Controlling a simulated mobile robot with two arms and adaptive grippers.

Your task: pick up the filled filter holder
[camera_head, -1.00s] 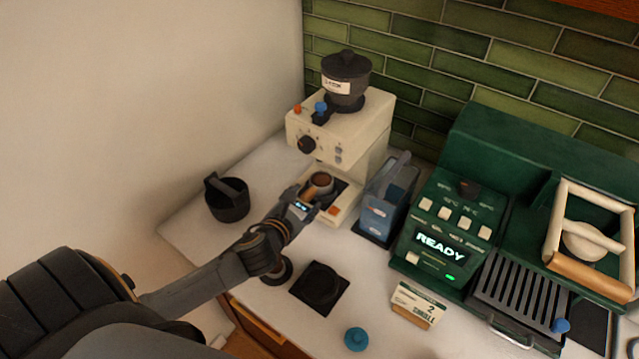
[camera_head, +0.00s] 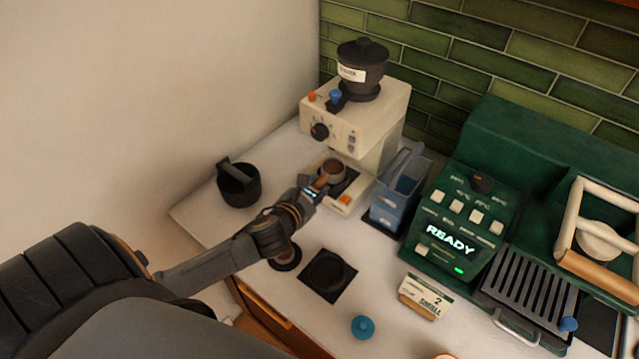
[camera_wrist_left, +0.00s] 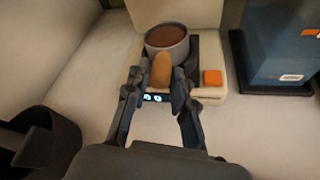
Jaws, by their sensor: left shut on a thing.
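The filter holder (camera_head: 333,170) is a round metal basket filled with brown grounds, with a wooden handle. It sits at the front of the cream grinder (camera_head: 357,119), over the dark cradle. In the left wrist view the filter holder (camera_wrist_left: 167,43) is at the top centre, its handle pointing towards me. My left gripper (camera_head: 319,185) is shut on the handle; both fingers lie on either side of it in the wrist view (camera_wrist_left: 162,82). I cannot tell whether the basket still touches the cradle. My right gripper is not in view.
A black knock bin (camera_head: 239,187) stands left of the grinder. A blue-grey container (camera_head: 397,192) stands close on its right. A black mat (camera_head: 328,276), a small card (camera_head: 425,297) and a blue knob (camera_head: 362,327) are in front. The green machine (camera_head: 462,222) reads READY.

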